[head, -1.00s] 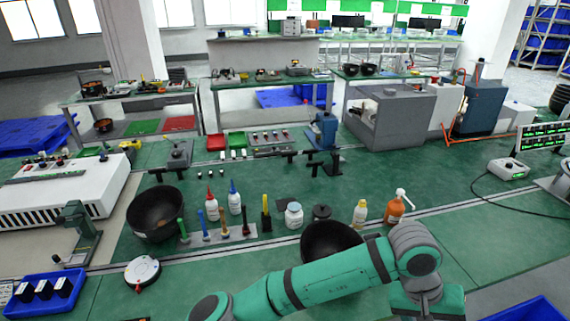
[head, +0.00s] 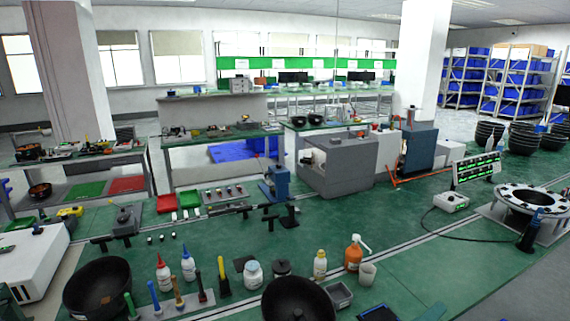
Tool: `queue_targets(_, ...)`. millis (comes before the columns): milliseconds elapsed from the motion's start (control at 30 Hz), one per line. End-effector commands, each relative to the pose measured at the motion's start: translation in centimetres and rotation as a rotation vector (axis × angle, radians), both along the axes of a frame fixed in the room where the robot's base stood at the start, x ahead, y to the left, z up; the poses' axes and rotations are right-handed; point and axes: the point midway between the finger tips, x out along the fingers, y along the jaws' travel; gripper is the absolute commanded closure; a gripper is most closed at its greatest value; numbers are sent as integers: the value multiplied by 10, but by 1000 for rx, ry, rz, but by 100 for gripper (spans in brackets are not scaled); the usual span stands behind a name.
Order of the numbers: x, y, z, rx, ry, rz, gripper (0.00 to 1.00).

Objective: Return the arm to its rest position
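My gripper is out of view. My arm is almost wholly outside the picture; a small teal patch (head: 432,312) at the bottom edge may be part of it, but I cannot tell. The green bench (head: 400,225) in front of me bears a large black bowl (head: 97,290) at the left and another black bowl (head: 298,300) at the bottom middle.
Glue bottles (head: 163,273), a white jar (head: 253,274) and an orange pump bottle (head: 354,253) stand near the front. A bolted metal ring (head: 533,200) and a green-lit display (head: 476,168) are at the right. The bench's right middle is mostly clear.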

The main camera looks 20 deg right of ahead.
Motion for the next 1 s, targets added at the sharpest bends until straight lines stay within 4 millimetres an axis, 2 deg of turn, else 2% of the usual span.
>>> queue_targets(300, 34, 70, -49, -75, -9, 370, 40)
queue_targets(533, 34, 138, -103, -12, -35, 633, 40)
queue_targets(767, 8, 213, -159, 145, -85, 862, 40)
queue_targets(1000, -45, 291, -205, 392, -174, 1034, 40)
